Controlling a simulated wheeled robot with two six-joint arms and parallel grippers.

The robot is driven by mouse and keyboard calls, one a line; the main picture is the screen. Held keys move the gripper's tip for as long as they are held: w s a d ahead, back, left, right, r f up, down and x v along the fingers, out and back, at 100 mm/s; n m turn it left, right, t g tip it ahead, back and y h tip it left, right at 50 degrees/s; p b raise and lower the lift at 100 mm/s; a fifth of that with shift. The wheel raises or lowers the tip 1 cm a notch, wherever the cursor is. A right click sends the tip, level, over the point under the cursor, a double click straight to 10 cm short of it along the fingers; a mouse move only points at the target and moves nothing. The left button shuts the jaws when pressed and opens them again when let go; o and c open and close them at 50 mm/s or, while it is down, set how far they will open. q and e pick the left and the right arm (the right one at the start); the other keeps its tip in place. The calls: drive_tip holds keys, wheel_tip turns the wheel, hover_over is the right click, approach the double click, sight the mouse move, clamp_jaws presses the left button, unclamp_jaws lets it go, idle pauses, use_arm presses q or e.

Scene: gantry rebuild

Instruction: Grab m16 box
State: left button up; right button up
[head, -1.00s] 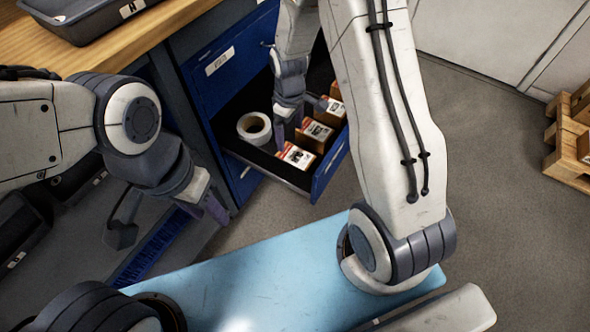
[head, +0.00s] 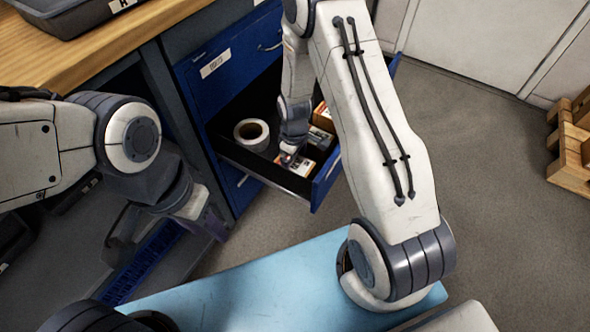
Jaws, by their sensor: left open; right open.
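Several small cardboard boxes with white-and-red labels stand in a row in the open blue drawer (head: 328,180). The front box (head: 303,166) is partly covered by my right gripper (head: 290,157). The middle box (head: 321,138) and the back box (head: 322,117) show only in part beside my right arm. The label print is too small to read, so I cannot tell which is the m16 box. My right gripper is open and points down at the front box; I cannot tell whether it touches it. My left gripper (head: 212,226) is open and empty, outside the drawer at the left.
A wooden worktop (head: 110,60) with a dark tray (head: 65,15) is at the upper left. A wooden pallet (head: 570,150) lies at the far right. The floor right of the drawer is clear.

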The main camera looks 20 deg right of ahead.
drive_tip(key=shift+r, duration=0.1)
clamp_jaws()
